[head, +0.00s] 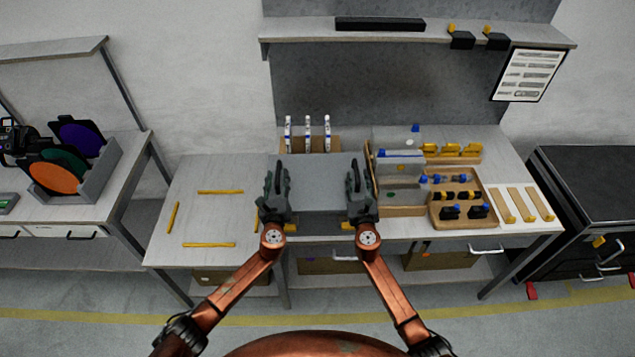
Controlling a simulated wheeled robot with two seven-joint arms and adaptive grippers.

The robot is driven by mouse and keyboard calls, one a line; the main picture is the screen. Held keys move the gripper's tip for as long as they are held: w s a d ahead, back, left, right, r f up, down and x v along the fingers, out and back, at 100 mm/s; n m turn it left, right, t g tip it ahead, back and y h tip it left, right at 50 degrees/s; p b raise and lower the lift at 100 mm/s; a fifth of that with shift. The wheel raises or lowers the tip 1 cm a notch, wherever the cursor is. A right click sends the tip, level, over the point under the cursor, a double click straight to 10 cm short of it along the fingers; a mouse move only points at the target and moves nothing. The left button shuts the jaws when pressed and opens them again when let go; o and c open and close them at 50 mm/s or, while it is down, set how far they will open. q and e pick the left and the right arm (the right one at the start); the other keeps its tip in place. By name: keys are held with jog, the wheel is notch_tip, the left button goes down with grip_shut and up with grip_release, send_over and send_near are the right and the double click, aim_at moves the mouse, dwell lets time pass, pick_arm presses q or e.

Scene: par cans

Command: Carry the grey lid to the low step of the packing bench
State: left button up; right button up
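The grey lid (318,182) is a flat grey panel in the middle of the head view, level between my two grippers. My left gripper (276,182) is at its left edge and appears shut on it. My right gripper (355,184) is at its right edge and appears shut on it. The fingertips are partly hidden, and I cannot tell how high the lid is above the bench. The low step (211,217) of the packing bench is to the left of the lid, with yellow tape strips marking a bare area.
Several white-and-blue items stand behind the lid. Right of my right gripper are a grey case (400,170) and a wooden tray (435,222) of small parts. A shelf (400,34) hangs above. A left table (105,206) holds coloured discs. The low step is clear.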

pick_arm(q)
jog(key=shift+c, duration=0.6)
pick_arm(e)
jog(key=shift+c, duration=0.6)
pick_arm(q)
grip_shut()
pick_arm(e)
grip_shut()
jog(key=shift+r, duration=0.1)
